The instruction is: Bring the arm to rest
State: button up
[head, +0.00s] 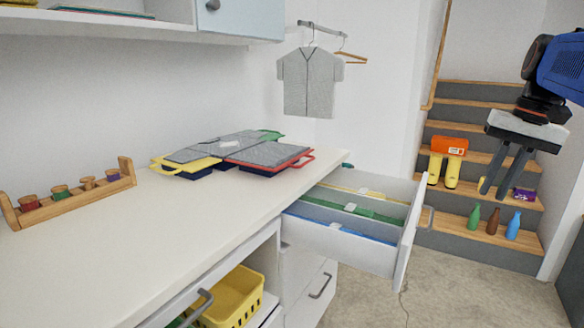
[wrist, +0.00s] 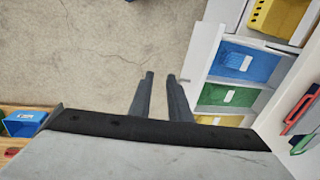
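My gripper (head: 493,193) hangs at the right of the head view, pointing down in front of the stairs. Its two dark fingers are a little apart with nothing between them. In the wrist view the fingers (wrist: 160,77) are over bare floor, to the left of the open drawer. The gripper touches nothing that I can see.
An open drawer (head: 403,235) with blue, green and yellow sections juts out from the white counter (head: 120,235). Bottles (head: 492,221) and an orange container (head: 449,146) stand on the stairs.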

jog(key=s+a+f+n+t, duration=0.1)
jog(key=s+a+f+n, duration=0.1)
jog(key=s+a+f, duration=0.2)
jog(key=s+a+f+n+t+h, duration=0.1)
jog(key=s+a+f, duration=0.3)
jog(key=a+f, duration=0.5)
jog(key=s+a+f+n+t, duration=0.1)
jog(key=s+a+f+n, duration=0.2)
jog(key=a+f, duration=0.3)
notch_tip(320, 180, down, 5)
jog(key=shift+s+a+n, duration=0.3)
jog(key=shift+s, duration=0.5)
